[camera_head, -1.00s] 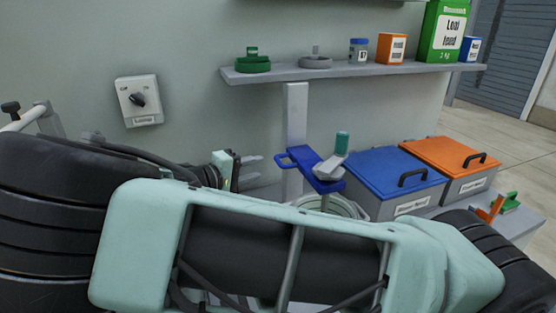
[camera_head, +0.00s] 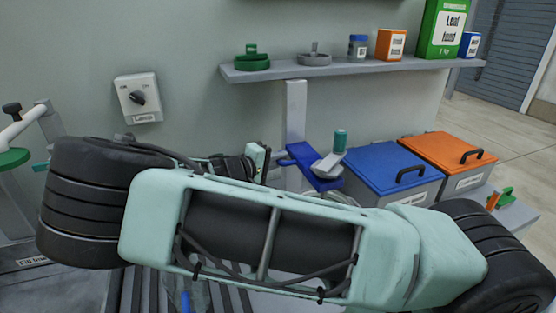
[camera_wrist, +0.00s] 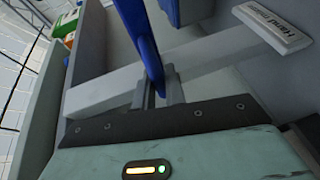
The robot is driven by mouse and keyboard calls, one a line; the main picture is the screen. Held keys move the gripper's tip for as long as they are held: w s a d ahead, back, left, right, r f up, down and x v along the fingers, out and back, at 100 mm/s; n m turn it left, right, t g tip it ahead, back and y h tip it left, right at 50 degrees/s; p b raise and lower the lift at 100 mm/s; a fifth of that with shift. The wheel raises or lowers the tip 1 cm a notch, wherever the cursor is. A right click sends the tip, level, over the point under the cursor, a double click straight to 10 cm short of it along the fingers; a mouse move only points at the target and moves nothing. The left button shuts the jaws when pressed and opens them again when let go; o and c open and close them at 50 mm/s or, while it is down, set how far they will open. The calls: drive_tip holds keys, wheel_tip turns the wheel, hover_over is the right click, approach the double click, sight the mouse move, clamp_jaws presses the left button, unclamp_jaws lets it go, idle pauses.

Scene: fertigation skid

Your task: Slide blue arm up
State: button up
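The blue arm (camera_head: 318,170) sticks out from an upright grey post (camera_head: 296,112) below the shelf. Its left end is by the post, and a grey holder with a teal-capped cylinder (camera_head: 340,141) is at its right. My gripper (camera_wrist: 159,88) is at the left end of the blue arm. In the wrist view the blue arm (camera_wrist: 140,40) runs down between my two grey fingers, which sit close on both sides of it. The fingertips are hardly visible in the head view.
A grey shelf (camera_head: 350,68) with several items hangs above. A blue-lidded bin (camera_head: 385,166) and an orange-lidded bin (camera_head: 450,152) stand to the right. A wall switch (camera_head: 138,98) is at left. A label plate (camera_wrist: 272,25) shows in the wrist view.

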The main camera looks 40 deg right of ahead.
wheel_tip(320, 180, up, 18)
drive_tip(key=p, duration=0.9)
drive_tip(key=shift+w+f, duration=0.1)
drive_tip(key=shift+f, duration=0.05)
clamp_jaws()
drive_tip(key=o, duration=0.6)
unclamp_jaws()
drive_tip(key=shift+o, duration=0.4)
drive_tip(key=shift+a, duration=0.1)
drive_tip(key=b+v, duration=0.5)
drive_tip(key=v, duration=1.2)
drive_tip(key=shift+a, duration=0.15)
